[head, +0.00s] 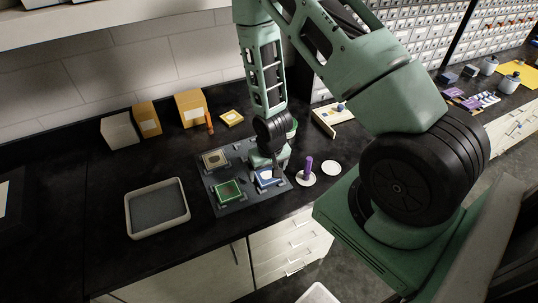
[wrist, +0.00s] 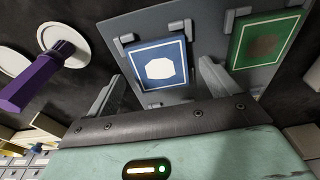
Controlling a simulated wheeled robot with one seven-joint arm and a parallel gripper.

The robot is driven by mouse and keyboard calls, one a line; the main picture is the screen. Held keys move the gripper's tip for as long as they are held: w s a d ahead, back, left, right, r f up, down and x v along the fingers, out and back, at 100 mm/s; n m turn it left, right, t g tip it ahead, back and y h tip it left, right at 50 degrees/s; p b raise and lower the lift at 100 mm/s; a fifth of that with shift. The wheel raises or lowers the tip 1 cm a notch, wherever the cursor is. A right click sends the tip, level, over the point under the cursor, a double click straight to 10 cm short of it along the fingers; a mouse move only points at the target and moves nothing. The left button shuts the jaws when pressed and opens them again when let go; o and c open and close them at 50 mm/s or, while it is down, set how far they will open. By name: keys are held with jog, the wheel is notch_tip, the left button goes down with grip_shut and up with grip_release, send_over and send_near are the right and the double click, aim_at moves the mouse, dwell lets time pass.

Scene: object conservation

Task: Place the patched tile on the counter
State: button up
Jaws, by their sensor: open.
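A grey board (head: 240,203) with raised corner holders lies on the dark counter (head: 85,232). In the wrist view the blue tile (wrist: 160,66) has a white many-sided patch, and the green tile (wrist: 263,42) has a dull brown patch. I cannot tell which one the task calls patched. My gripper (wrist: 162,85) is open, its fingers on either side of the blue tile's near end. Whether they touch it is unclear. In the head view my gripper partly hides the blue tile.
A grey tray (head: 157,209) stands left of the board. A purple peg (head: 308,166) stands on a white disc, with another white disc (head: 331,168) to its right. Boxes (head: 147,119) line the back wall. Bare counter lies between the tray and the boxes.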

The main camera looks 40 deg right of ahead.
aim_at(270, 180)
notch_tip(270, 180, up, 11)
jog(key=s+b, duration=0.2)
jog(key=b, duration=0.1)
jog(key=s+a+r+n+y, duration=0.1)
jog(key=a+r+n, duration=0.1)
jog(key=a+r, duration=0.35)
jog(key=s+a+r+n, duration=0.2)
jog(key=a+n, duration=0.1)
jog(key=a, duration=0.5)
jog(key=s+a+r+n+g, duration=0.1)
jog(key=s+a+r+n, duration=0.5)
jog(key=s, duration=0.6)
jog(key=a+r, duration=0.2)
jog(key=a, duration=0.1)
jog(key=shift+s+r+g, duration=0.15)
jog(key=shift+s+g, duration=0.1)
jog(key=shift+g, duration=0.15)
jog(key=shift+a, duration=0.1)
notch_tip(270, 180, down, 7)
jog(key=b, duration=0.6)
jog(key=shift+b, duration=0.35)
